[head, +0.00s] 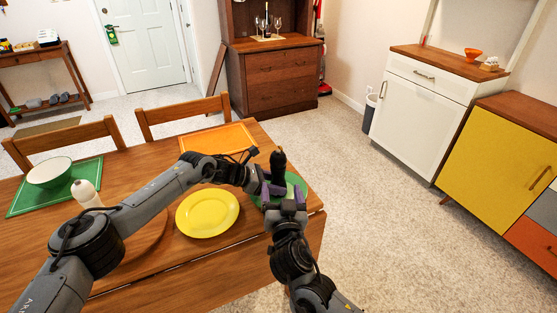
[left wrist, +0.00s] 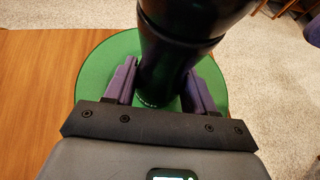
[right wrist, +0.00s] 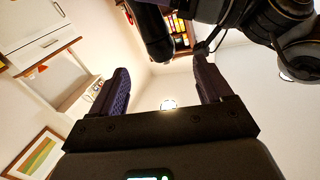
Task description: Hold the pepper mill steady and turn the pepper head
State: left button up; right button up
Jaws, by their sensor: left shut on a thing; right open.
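The black pepper mill (head: 279,172) stands over the round green plate or mat (head: 299,184). My left gripper (head: 268,184) is shut on the mill's lower body. In the left wrist view the purple fingers (left wrist: 160,85) press against both sides of the mill (left wrist: 178,60), above the green disc (left wrist: 100,70). The mill's head is cut off there. My right gripper (head: 285,190) is open and empty, just in front of the mill. In the right wrist view its fingers (right wrist: 160,80) are wide apart, and the mill (right wrist: 154,35) shows beyond them, near the top.
A yellow plate (head: 207,213) and an orange mat (head: 220,140) lie on the wooden table (head: 160,265). A white bottle (head: 86,193) and a bowl (head: 49,172) on a green mat stand to the left. The mill is near the table's right edge. Open floor lies beyond.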

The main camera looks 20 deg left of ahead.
aim_at(279, 165)
jog(key=x, duration=0.3)
jog(key=r+x, duration=0.1)
jog(key=x, duration=0.5)
jog(key=shift+w+r, duration=0.25)
jog(key=shift+w+a+f, duration=0.15)
jog(key=shift+w+a, duration=0.15)
jog(key=shift+w, duration=0.25)
jog(key=shift+w+a, duration=0.25)
jog(key=shift+w, duration=0.45)
jog(key=shift+c, duration=0.3)
